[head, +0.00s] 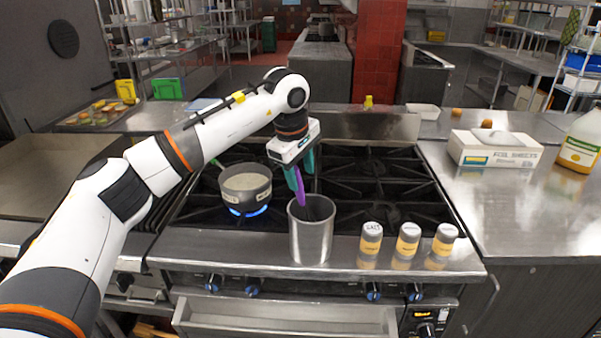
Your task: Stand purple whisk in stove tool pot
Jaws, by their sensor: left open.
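The purple whisk (300,192) shows as a purple handle that slants down to the mouth of the steel tool pot (310,240). Its lower end is hidden behind the rim or inside the pot, and I cannot see its wires. The pot stands upright on the front edge of the stove. My left gripper (301,178) is above the pot, pointing down, with its teal fingers open on either side of the upper handle. I cannot tell whether a finger touches the handle. My right gripper is not in view.
A saucepan (246,190) sits over a lit blue flame left of the pot. Several shakers, one a salt shaker (371,240), stand on the stove's front ledge to the right. A white box (494,150) and a jug (580,145) are on the right counter. A drawer (290,320) below is open.

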